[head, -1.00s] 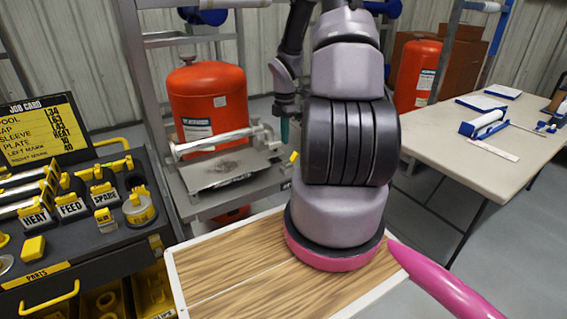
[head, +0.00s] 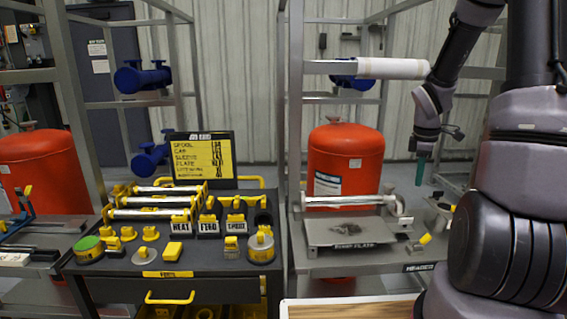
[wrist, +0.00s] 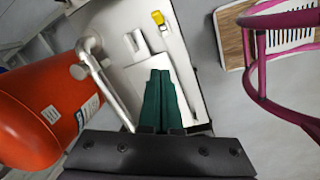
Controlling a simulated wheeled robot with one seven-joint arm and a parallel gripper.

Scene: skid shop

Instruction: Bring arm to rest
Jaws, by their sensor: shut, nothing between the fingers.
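My arm (head: 512,205) rises at the right of the head view, with its upper part cut off by the top edge. My gripper (head: 420,172) hangs fingers down, above the right part of the grey bench with the metal plate (head: 347,232). Its teal fingers touch nothing there. In the wrist view my gripper (wrist: 159,76) shows two dark green fingers pressed together, with nothing between them. The plate and bench (wrist: 185,75) lie below the fingers in that view.
A silver pipe (head: 350,201) lies at the plate's back edge, before a red tank (head: 345,158). A black cart (head: 165,262) with yellow-marked parts and a job card board (head: 201,158) stands left. Rack posts (head: 296,110) rise near the arm. A wooden top (head: 350,308) is in front.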

